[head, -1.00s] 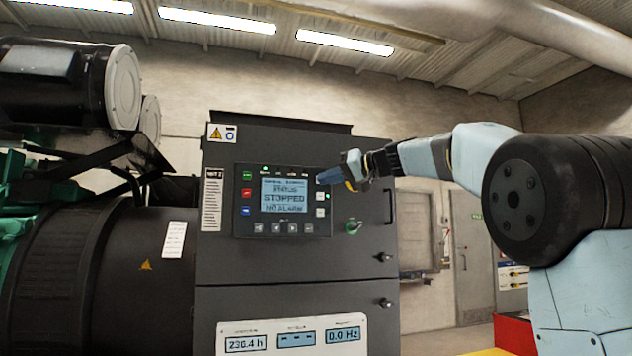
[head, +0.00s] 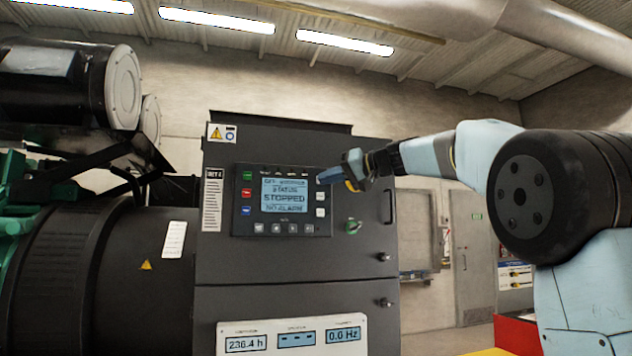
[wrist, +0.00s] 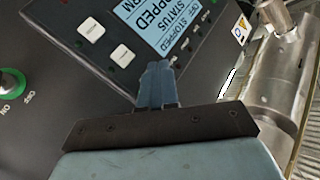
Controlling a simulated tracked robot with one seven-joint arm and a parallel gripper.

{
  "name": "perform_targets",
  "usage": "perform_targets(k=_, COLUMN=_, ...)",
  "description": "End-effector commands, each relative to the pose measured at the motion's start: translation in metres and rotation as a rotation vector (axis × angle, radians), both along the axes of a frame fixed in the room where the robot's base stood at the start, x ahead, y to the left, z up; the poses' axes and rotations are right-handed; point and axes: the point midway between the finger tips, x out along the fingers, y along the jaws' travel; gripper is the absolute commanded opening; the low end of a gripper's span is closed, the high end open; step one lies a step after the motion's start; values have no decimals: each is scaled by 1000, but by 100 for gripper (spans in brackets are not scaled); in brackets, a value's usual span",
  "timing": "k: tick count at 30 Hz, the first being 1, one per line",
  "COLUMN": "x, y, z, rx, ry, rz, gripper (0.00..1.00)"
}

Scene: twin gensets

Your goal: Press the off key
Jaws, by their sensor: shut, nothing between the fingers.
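The control panel (head: 283,229) is on the front of a dark cabinet, and its screen (head: 283,196) reads STATUS STOPPED. White keys stand in a column right of the screen; two show clearly, the middle one (head: 320,197) and the lower one (head: 320,212). They also show in the wrist view (wrist: 122,55). I cannot read an off label on any key. My gripper (head: 323,178) is shut and empty, its tips at the panel's upper right, in line with that column. In the wrist view the fingertips (wrist: 155,72) cover the spot there; contact cannot be told.
Green, red (head: 246,193) and blue keys line the panel's left side, with a row of grey keys below the screen. A green selector switch (head: 353,226) marked OFF and ON sits right of the panel. Door knobs (head: 385,257) stick out at the cabinet's right edge.

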Motion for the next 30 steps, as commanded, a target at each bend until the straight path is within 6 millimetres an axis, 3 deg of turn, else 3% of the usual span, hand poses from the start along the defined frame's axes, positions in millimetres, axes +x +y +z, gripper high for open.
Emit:
perform_targets(k=14, x=-7, y=-2, z=0, rx=0, ry=0, rz=0, gripper=0)
perform_targets(k=30, x=-47, y=-14, z=1, rx=1, ry=0, rz=-1, gripper=0)
